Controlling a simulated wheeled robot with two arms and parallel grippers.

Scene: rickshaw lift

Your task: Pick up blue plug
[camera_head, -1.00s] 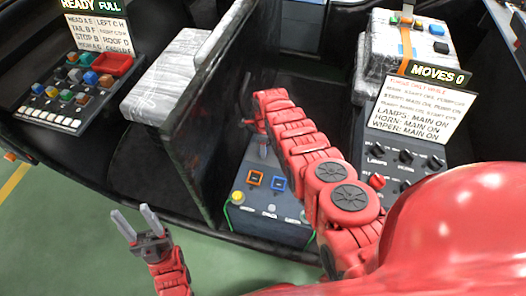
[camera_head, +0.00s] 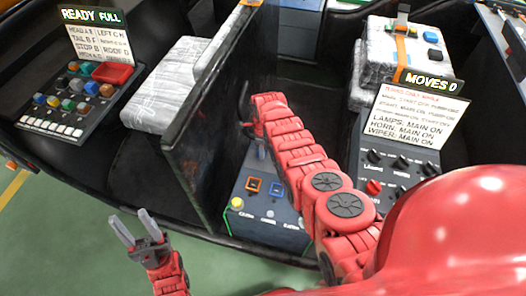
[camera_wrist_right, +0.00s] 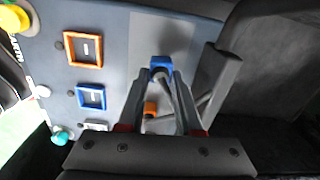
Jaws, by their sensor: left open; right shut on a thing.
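The blue plug (camera_wrist_right: 160,66) shows at the top centre of the right wrist view, between the fingertips of my right gripper (camera_wrist_right: 160,78). My right gripper is shut on it; how firmly its sides are gripped is hard to see. An orange plug-like piece (camera_wrist_right: 150,108) shows lower between the fingers, with grey rods beside it. In the head view my red right arm reaches over the grey panel (camera_head: 236,221), and its own links hide most of the gripper. My left gripper (camera_head: 137,228) is open and empty, over the green floor at lower left.
The grey panel has an orange square frame (camera_head: 253,184) and a blue square frame (camera_head: 277,188). A dark upright partition (camera_head: 205,130) stands left of my right arm. A button console (camera_head: 75,95) is at left, a knob panel (camera_head: 402,165) at right.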

